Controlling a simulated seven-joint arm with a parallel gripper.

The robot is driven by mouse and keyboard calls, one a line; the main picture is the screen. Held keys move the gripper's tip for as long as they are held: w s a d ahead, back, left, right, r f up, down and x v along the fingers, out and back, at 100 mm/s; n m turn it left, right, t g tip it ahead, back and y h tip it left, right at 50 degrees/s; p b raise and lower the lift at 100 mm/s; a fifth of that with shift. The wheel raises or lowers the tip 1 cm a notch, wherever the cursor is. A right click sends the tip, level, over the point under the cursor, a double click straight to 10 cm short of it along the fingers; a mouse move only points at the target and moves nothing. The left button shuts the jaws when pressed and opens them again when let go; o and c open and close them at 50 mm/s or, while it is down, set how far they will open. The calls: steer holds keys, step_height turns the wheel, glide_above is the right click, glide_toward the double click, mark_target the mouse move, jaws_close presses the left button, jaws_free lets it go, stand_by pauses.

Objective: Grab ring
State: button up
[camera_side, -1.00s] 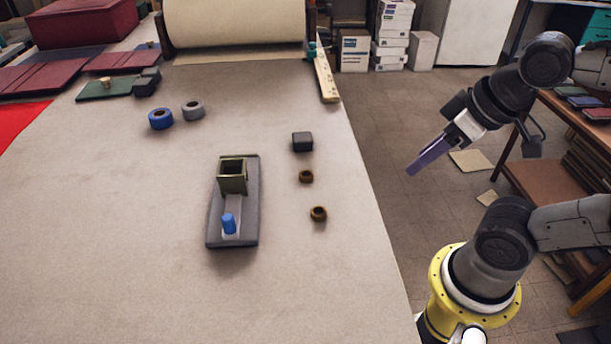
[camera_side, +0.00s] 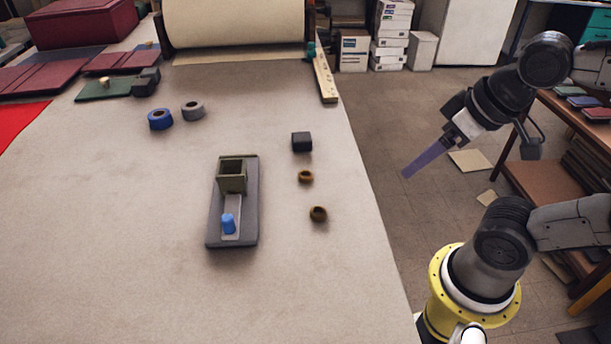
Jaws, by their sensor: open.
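Two small brown rings lie on the pale table near its right edge: a farther ring (camera_side: 306,177) and a nearer ring (camera_side: 318,214). My gripper (camera_side: 406,175) is up in the air to the right of both rings, beyond the table's right edge in the picture. Its long purple fingers point down and left. They overlap in this view, and nothing shows held in them. My gripper is open and apart from both rings.
A grey base (camera_side: 215,225) with a square brass-coloured frame (camera_side: 232,177) and a blue peg (camera_side: 228,224) stands left of the rings. A dark block (camera_side: 302,142) lies behind them. Blue tape (camera_side: 160,119) and grey tape (camera_side: 192,110) lie farther back. The front of the table is clear.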

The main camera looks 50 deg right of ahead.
steer(key=w+r+m, duration=0.5)
steer(key=r+m, duration=0.1)
steer(key=m, duration=0.2)
steer(key=m+g, duration=0.6)
steer(key=m, duration=0.3)
glide_above(306, 174)
step_height(306, 174, down, 8)
step_height(306, 174, down, 14)
steer(key=shift+w+r, duration=0.1)
jaws_close()
